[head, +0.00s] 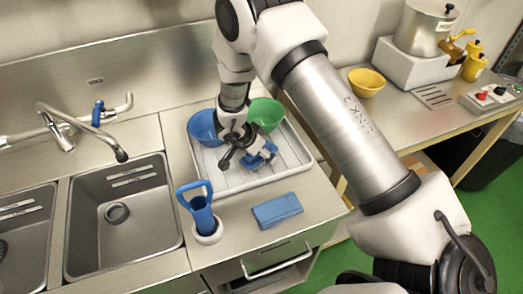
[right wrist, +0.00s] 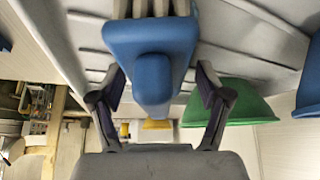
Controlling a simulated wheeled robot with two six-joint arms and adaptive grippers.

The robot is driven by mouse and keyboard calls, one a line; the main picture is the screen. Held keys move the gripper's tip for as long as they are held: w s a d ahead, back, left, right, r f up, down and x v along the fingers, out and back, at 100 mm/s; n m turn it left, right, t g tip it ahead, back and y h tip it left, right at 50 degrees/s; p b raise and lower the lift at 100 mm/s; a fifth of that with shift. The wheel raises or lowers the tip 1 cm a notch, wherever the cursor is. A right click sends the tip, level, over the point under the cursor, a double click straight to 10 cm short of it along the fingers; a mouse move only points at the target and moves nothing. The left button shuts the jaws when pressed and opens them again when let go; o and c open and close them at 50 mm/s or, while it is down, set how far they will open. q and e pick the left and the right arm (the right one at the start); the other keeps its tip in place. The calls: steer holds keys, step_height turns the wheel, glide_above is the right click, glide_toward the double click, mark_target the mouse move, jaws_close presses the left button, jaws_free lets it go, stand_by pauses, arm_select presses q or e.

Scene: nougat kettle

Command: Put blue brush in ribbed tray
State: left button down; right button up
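The blue brush (head: 262,158) is in the ribbed tray area, partly hidden by my right gripper (head: 238,150). In the right wrist view the brush (right wrist: 150,48) has pale bristles at the top edge, and its blue handle points between the fingers. My right gripper (right wrist: 160,105) is open, with a visible gap between each finger and the handle. The white ribbed tray (head: 235,184) lies on the steel counter; its ribbed floor (right wrist: 240,60) shows behind the brush. I cannot tell whether the brush rests fully on the tray. My left gripper is not in view.
In front are a folded blue cloth (head: 277,210) and a blue-handled tool (head: 202,212) in a white holder. Sinks (head: 118,212) lie left; a yellow bowl (head: 366,82) sits on the right table.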

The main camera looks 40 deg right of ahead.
steer(key=shift+s+r, duration=0.1)
steer(key=shift+r, duration=0.1)
steer(key=shift+a+r, duration=0.1)
steer(key=shift+r, duration=0.3)
steer(key=w+p+v, duration=0.1)
steer(key=v, duration=1)
steer(key=shift+s+r, duration=0.15)
steer(key=shift+s, duration=0.35)
steer(key=shift+a+r, duration=0.1)
